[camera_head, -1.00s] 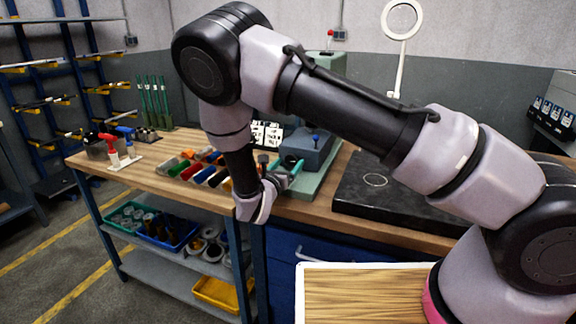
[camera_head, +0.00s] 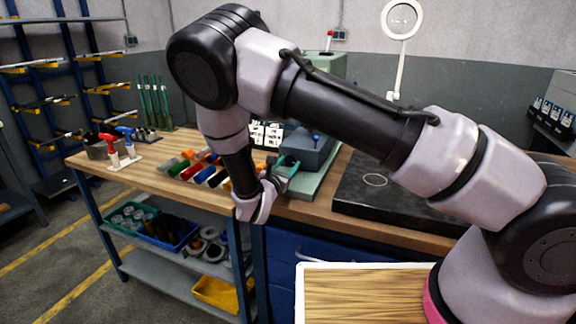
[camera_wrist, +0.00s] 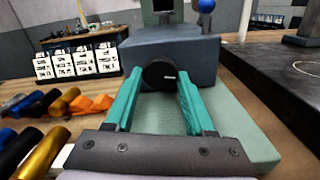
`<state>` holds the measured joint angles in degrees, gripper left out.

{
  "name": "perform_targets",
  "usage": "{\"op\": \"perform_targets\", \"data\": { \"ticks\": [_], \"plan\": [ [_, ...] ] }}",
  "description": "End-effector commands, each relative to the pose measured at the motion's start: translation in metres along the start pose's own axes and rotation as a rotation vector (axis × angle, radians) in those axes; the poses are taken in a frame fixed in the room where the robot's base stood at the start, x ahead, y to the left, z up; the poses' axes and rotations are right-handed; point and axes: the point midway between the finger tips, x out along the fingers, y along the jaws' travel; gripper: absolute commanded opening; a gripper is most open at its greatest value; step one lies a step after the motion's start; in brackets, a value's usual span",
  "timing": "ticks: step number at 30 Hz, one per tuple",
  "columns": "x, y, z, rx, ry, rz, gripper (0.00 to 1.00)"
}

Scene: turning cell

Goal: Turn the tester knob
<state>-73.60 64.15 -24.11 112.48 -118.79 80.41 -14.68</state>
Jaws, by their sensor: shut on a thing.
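The tester is a blue-grey box (camera_wrist: 195,60) on a pale green base plate (camera_wrist: 245,140); its body also shows in the head view (camera_head: 308,152). Its round black knob (camera_wrist: 160,73) faces the wrist camera, with a short white mark pointing right. My gripper (camera_wrist: 158,84) has its two teal fingers on either side of the knob and is shut on it. In the head view, my gripper (camera_head: 287,164) is at the near left side of the tester, and the knob cannot be made out there. A blue ball-topped lever (camera_wrist: 206,8) stands on the tester.
Several coloured cylinders (camera_head: 205,173) and orange pieces (camera_wrist: 92,104) lie on the bench left of the tester. White cards (camera_wrist: 82,62) stand behind them. A black surface plate (camera_head: 385,205) lies to the right. A ring lamp (camera_head: 402,20) rises behind.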

Motion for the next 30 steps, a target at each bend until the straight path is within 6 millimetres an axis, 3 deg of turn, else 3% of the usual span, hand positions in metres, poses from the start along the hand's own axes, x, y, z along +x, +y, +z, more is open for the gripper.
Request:
{"op": "perform_targets", "data": {
  "ticks": [6,7,8,9,20,30],
  "plan": [
    [0.000,0.000,-0.001,-0.002,0.001,0.000,0.00],
    [0.000,0.000,-0.001,-0.002,0.001,0.000,0.66],
    [0.000,0.000,-0.001,-0.002,0.001,0.000,0.77],
    [0.000,0.000,-0.001,-0.002,0.001,0.000,0.82],
    [-0.005,0.000,0.000,-0.003,0.001,0.001,0.82],
    [-0.067,0.001,-0.001,-0.003,0.002,0.004,0.82]
  ]
}}
